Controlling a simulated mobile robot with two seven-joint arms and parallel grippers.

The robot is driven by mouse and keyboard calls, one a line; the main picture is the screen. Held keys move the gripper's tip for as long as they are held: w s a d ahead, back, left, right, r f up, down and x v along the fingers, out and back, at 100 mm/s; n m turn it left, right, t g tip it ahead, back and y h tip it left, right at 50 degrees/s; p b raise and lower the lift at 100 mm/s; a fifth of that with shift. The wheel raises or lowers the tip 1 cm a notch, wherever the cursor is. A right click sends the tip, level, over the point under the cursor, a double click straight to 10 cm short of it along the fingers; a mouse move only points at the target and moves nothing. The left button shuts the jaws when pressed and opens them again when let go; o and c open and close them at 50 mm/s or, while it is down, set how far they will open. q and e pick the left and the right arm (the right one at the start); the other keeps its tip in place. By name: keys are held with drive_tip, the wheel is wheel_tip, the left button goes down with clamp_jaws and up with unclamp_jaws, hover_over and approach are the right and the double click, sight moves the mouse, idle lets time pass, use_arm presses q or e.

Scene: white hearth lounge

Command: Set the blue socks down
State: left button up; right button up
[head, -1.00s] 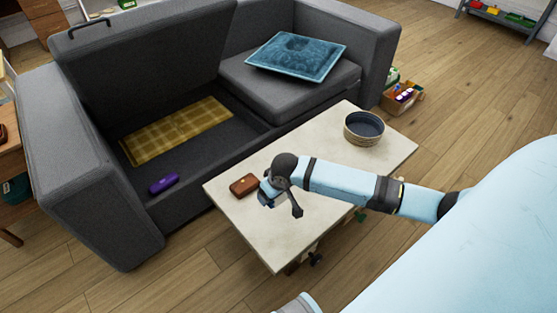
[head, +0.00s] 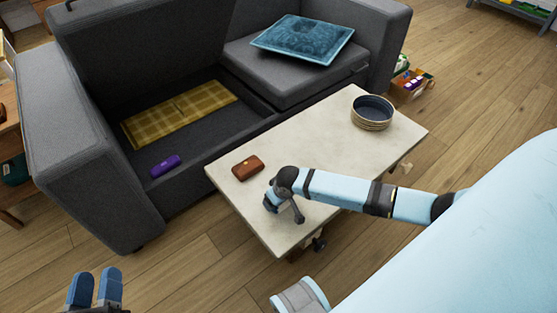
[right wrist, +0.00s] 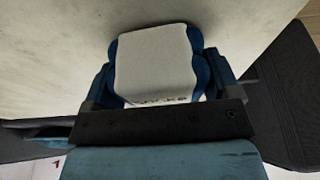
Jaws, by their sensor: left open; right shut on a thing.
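The blue socks (right wrist: 199,62) are a bundle with blue sides and a broad pale band across the face. They sit between the fingers of my right gripper (right wrist: 160,80), which is shut on them. In the head view my right gripper (head: 271,203) is over the near left part of the pale coffee table (head: 310,140), beside a brown case (head: 248,167). The arm hides most of the socks there. I cannot tell whether they touch the tabletop. My left gripper (head: 95,289) is open and empty at the bottom left, over the floor.
A round basket (head: 373,113) stands at the table's far right end. Bare tabletop lies between it and the case. The grey sofa (head: 85,130) stands open behind, with a yellow checked cloth (head: 180,113) and a purple case (head: 165,166) inside. A teal cushion (head: 303,40) lies on its seat.

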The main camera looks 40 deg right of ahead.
drive_tip(key=o, duration=0.8)
drive_tip(key=shift+f, duration=0.1)
drive_tip(key=shift+s+r+p, duration=0.1)
drive_tip(key=shift+r+p, duration=0.2)
drive_tip(key=shift+r, duration=0.3)
use_arm(q)
drive_tip(key=s+a+f+g+y+p, duration=0.2)
drive_tip(key=a+f+g+y+p, duration=0.1)
drive_tip(key=f, duration=0.5)
drive_tip(key=shift+a+g+p, duration=0.35)
drive_tip(key=shift+g+p, duration=0.15)
drive_tip(key=shift+g, duration=0.1)
use_arm(e)
drive_tip(key=v, duration=1.1)
